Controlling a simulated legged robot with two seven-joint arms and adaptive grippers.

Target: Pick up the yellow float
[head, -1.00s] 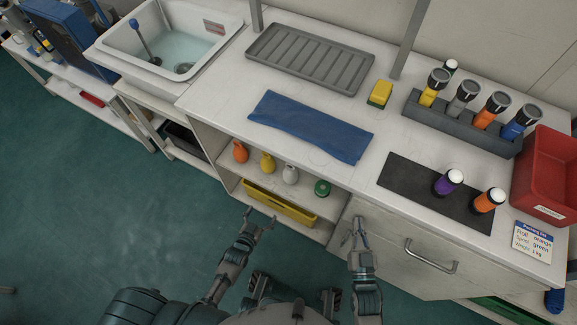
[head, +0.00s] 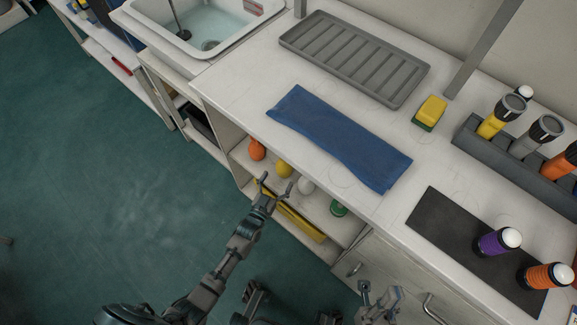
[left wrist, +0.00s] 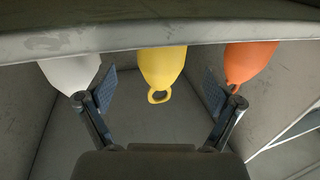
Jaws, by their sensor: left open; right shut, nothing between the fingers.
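The yellow float (head: 284,169) stands on the shelf under the worktop, between an orange float (head: 257,149) and a white float (head: 306,185). In the left wrist view, which looks upside down, the yellow float (left wrist: 162,66) with its ring shows centred between the spread fingers; contact is not visible. My left gripper (head: 275,186) is open at the front of the shelf, just before the yellow float. It also shows in the left wrist view (left wrist: 157,90). My right gripper (head: 378,292) is shut and empty, in front of the drawer at lower right.
A yellow bin (head: 303,224) sits below the shelf and a green reel (head: 339,208) stands right of the white float. The worktop overhangs the shelf and carries a blue cloth (head: 340,140). In the left wrist view, the orange float (left wrist: 248,62) and white float (left wrist: 70,72) flank closely.

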